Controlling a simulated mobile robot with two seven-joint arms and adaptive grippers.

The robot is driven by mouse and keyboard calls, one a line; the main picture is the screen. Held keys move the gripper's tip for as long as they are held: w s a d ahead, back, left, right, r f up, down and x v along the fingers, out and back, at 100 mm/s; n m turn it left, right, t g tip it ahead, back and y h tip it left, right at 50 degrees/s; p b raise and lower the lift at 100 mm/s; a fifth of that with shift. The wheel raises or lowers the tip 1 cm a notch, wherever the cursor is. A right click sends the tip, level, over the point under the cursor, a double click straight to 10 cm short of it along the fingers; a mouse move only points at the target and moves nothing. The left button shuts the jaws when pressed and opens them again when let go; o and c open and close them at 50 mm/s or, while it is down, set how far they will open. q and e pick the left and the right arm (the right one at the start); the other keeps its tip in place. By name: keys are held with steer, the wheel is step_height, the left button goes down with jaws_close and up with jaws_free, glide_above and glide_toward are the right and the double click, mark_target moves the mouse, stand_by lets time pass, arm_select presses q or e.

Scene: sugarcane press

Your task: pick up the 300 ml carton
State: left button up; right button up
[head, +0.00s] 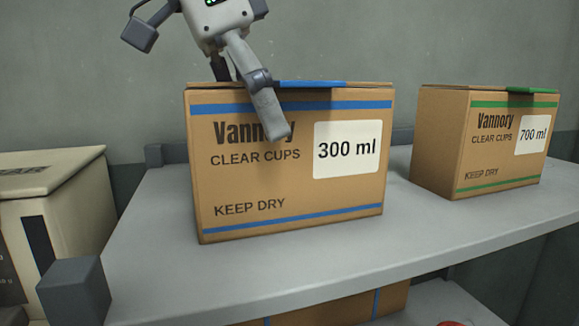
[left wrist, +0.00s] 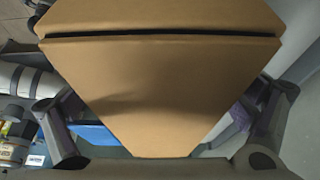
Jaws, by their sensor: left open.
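The 300 ml carton (head: 250,185) is a brown box with blue stripes, a white label and "Vannory CLEAR CUPS" print. It stands upright on the grey shelf (head: 420,240). My left gripper (head: 250,98) is open at the carton's upper left. One finger hangs in front of the printed face; the other goes down behind the top edge, its tip hidden. In the left wrist view the carton (left wrist: 160,90) fills the space between the spread fingers. I cannot tell whether either finger touches it. My right gripper is in neither view.
A similar 700 ml carton (head: 440,140) with green stripes stands to the right, with a gap between. A cream box (head: 75,215) is at the left, beyond the dark shelf corner post (head: 75,290). A grey wall is behind. Another carton (head: 345,308) shows below the shelf.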

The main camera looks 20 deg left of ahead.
arm_select(q)
steer(key=shift+f, duration=0.1)
steer(key=c, duration=1.3)
step_height(320, 180, up, 10)
steer(key=shift+d+r, duration=0.1)
